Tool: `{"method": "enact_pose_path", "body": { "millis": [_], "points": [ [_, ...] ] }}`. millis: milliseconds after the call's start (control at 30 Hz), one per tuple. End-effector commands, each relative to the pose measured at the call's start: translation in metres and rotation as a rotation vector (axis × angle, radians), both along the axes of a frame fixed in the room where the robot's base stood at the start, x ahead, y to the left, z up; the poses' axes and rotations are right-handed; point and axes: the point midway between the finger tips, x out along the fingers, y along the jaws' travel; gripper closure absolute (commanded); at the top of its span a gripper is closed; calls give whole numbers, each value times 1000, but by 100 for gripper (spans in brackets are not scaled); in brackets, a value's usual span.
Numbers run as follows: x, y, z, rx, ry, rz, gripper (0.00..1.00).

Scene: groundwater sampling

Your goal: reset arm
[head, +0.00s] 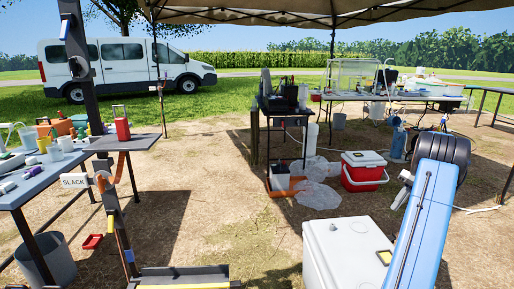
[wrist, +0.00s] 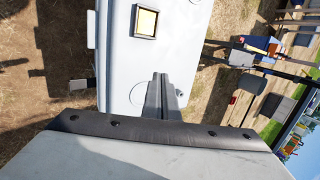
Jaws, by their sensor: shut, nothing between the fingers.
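My gripper (wrist: 163,92) shows in the wrist view as two dark fingers lying together, shut with nothing between them. They point over a large white box (wrist: 118,60), and the gap between fingertips and box cannot be told. The same white box (head: 345,250) stands on the ground at the lower right of the head view. A yellow square panel with a dark frame (wrist: 146,22) is on it.
A left table (head: 40,188) holds cups and tools. A back table (head: 430,97) holds equipment under the canopy. A red-and-white cooler (head: 363,171) and plastic bags (head: 318,194) lie beyond the white box. A grey bucket (head: 48,258) stands lower left. Bare ground lies mid-view.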

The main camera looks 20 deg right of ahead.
Motion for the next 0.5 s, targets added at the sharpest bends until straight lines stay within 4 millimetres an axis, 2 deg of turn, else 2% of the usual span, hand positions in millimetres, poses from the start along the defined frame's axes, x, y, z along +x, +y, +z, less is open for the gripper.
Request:
{"method": "enact_pose_path", "body": {
  "millis": [33, 200, 500],
  "points": [
    [9, 20, 16, -21, 3, 9, 100],
    [29, 79, 57, -84, 20, 25, 100],
    [42, 189, 117, -195, 25, 49, 100]
  ]
}}
